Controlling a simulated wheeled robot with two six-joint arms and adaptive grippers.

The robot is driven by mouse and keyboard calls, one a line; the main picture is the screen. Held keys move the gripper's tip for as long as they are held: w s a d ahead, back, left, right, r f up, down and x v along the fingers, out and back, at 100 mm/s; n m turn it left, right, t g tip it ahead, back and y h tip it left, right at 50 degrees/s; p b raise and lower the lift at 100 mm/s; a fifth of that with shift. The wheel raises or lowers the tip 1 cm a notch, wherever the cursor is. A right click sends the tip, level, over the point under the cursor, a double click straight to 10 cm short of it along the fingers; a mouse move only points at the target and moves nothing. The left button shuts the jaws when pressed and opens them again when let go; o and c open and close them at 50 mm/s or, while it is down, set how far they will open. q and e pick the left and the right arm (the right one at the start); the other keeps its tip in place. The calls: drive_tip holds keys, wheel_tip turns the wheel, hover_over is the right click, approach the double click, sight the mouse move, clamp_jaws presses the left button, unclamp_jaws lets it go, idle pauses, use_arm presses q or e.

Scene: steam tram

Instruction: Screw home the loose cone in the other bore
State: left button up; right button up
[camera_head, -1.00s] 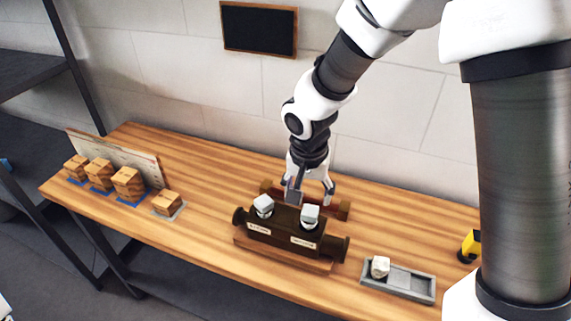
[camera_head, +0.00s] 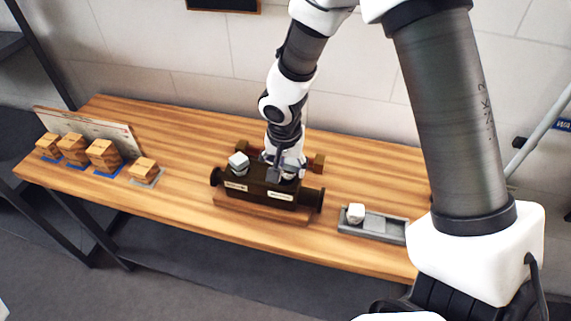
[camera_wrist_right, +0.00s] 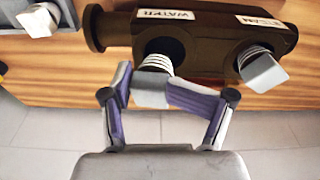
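The dark brown body (camera_head: 262,200) lies on a wooden base on the bench, with two bores on top. In the right wrist view, the bores carry the labels WATER (camera_wrist_right: 165,14) and STEAM (camera_wrist_right: 261,21). The cone in the steam bore (camera_head: 238,163) has a grey block head, with pale thread showing below it (camera_wrist_right: 262,70). My right gripper (camera_head: 280,172) is over the other bore. In the right wrist view, its fingers (camera_wrist_right: 148,88) close on both sides of the grey head of the water-bore cone (camera_wrist_right: 151,93). Pale thread shows above that bore. My left gripper is out of view.
A grey tray (camera_head: 396,231) with a pale block (camera_head: 355,213) stands right of the body. A brown bar (camera_head: 318,162) lies behind it. Several wooden blocks (camera_head: 103,155) and a board (camera_head: 85,125) stand at the left. Bench between blocks and body is clear.

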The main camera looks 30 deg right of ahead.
drive_tip(key=shift+c, duration=0.5)
drive_tip(key=shift+w+a+f+m+b, duration=0.1)
drive_tip(key=shift+w+f+m+b, duration=0.2)
drive_tip(key=shift+w+b, duration=0.15)
drive_tip(key=shift+w+m, duration=0.1)
drive_tip(key=shift+m, duration=0.2)
drive_tip(key=shift+r+m+b, duration=0.1)
drive_tip(key=shift+m+b, duration=0.85)
drive_tip(key=shift+m, duration=0.05)
drive_tip(key=shift+m+g, duration=0.4)
drive_tip(key=shift+r, duration=0.1)
drive_tip(key=o, duration=1.7)
